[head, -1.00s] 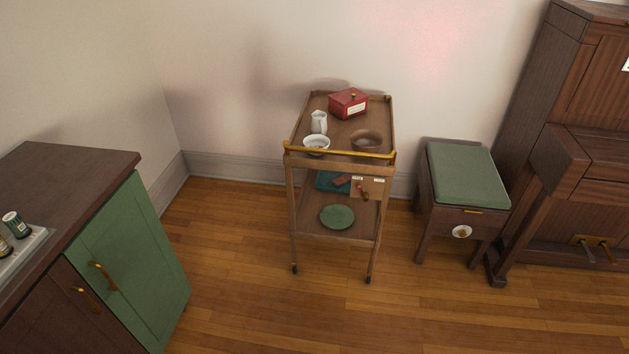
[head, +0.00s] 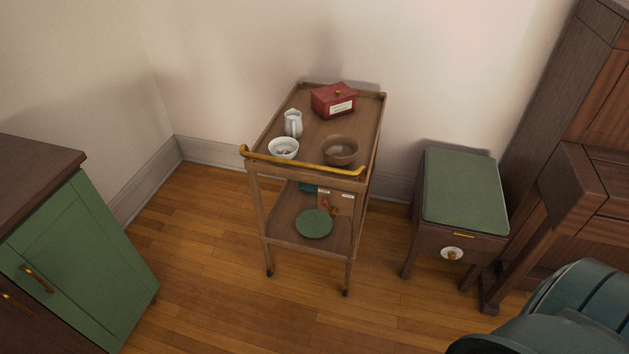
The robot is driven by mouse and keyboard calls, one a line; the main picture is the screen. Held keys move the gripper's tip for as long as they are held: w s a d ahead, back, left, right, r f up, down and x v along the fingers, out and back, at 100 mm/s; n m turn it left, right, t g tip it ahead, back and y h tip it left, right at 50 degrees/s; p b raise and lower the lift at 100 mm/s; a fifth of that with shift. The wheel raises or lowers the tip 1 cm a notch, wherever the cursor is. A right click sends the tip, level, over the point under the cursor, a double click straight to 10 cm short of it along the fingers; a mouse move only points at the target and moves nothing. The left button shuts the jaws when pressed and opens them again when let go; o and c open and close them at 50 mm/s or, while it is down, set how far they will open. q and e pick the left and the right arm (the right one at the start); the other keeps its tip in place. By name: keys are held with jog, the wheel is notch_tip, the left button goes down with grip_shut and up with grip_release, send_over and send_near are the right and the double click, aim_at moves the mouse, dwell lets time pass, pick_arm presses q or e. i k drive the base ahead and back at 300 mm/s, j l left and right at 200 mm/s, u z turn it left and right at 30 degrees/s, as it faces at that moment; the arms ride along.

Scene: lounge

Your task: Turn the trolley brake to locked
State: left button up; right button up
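The wooden trolley (head: 257,205) stands ahead against the wall, with a brass handle rail (head: 305,166) across its near end. Below its top, a light brown panel (head: 347,205) carries two small white labels, too small to read. A small red and brass lever (head: 326,204) shows at this panel and looks like the brake; its exact setting cannot be told. The trolley's castors touch the floor. Neither gripper is in view. A dark teal rounded part of mine fills the lower right corner, well apart from the trolley.
On the trolley top are a red box (head: 333,101), a white jug (head: 293,123), a white bowl (head: 283,148) and a brown bowl (head: 340,151). A green plate (head: 314,224) lies on the lower shelf. A green-topped stool (head: 465,190) is right; a green cabinet (head: 85,260) is left. Floor between is clear.

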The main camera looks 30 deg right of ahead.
aim_at(329, 208)
jog(key=l+u, duration=0.1)
jog(key=l, duration=0.9)
jog(key=l+u, duration=0.1)
jog(key=l, duration=0.85)
jog(key=k+l+u, duration=0.15)
jog(key=l, duration=0.8)
